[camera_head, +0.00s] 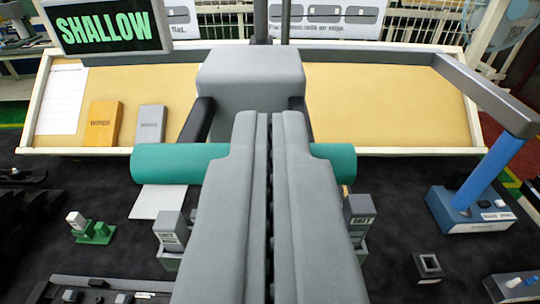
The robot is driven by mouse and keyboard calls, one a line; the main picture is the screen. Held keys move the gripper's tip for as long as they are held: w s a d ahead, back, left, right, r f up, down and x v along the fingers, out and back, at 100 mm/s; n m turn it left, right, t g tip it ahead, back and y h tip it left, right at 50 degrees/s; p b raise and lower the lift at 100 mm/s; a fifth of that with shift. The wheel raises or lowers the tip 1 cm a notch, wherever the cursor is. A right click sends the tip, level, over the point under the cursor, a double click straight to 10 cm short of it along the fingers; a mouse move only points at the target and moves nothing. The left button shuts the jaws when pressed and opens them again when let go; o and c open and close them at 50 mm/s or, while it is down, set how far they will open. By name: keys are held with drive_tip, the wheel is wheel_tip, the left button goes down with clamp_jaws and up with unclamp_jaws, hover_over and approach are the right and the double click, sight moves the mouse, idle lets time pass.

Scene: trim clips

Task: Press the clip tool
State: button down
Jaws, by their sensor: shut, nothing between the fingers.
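My gripper (263,118) is shut, with its two long grey fingers side by side and nothing visible between them. It fills the middle of the view and hides what lies under it. Beyond the fingertips stands a big grey block (250,72) with dark arms at its sides. A teal cylinder (178,163) lies crosswise behind the fingers, which cover its middle. At the right, a blue post on a blue and grey base (472,208) carries a long grey bar (490,95). I cannot tell which of these is the clip tool, or whether my gripper touches any.
A black sign (108,30) reads SHALLOW. A tan board (385,105) spans the back, with orange (103,123) and grey (151,124) blocks at left. Labelled grey pieces (171,231) (359,212) flank my fingers. A small green stand (95,232) is left. Dark mat shows between.

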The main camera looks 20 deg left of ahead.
wheel_tip(320, 180, down, 17)
drive_tip(key=shift+f, duration=0.2)
idle(0.3)
drive_tip(key=shift+f, duration=0.15)
idle(0.4)
drive_tip(key=s+d+r, duration=0.3)
drive_tip(key=s+r, duration=0.1)
drive_tip(key=s, duration=0.6)
drive_tip(key=shift+s+r, duration=0.2)
drive_tip(key=shift+r, duration=0.2)
idle(0.3)
